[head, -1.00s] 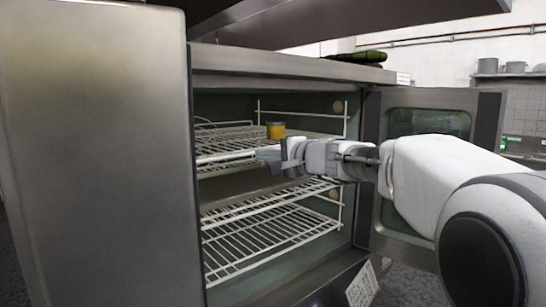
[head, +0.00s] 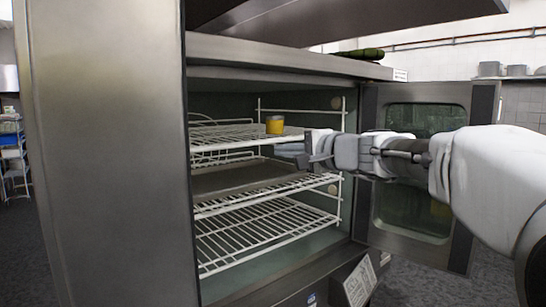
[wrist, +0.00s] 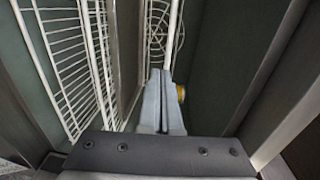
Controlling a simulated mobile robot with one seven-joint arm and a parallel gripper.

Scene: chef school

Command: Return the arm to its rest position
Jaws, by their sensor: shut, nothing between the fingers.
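My gripper (head: 292,152) is at the opening of a steel oven or cabinet, pointing left in the head view, level with the shelf area. In the wrist view my gripper (wrist: 163,100) has its two grey fingers together, with nothing seen between them. A small yellow cup-like item (head: 275,124) stands on the upper wire rack, apart from my gripper and behind it. In the wrist view the yellow item (wrist: 180,92) shows partly, just past the fingers' right side. My arm reaches in from the right.
White wire racks (head: 262,232) and a dark tray (head: 235,178) fill the cabinet (head: 110,150). Its windowed door (head: 425,205) stands open behind my arm on the right. A dark green item (head: 362,54) lies on the cabinet's top. Floor shows at the lower right.

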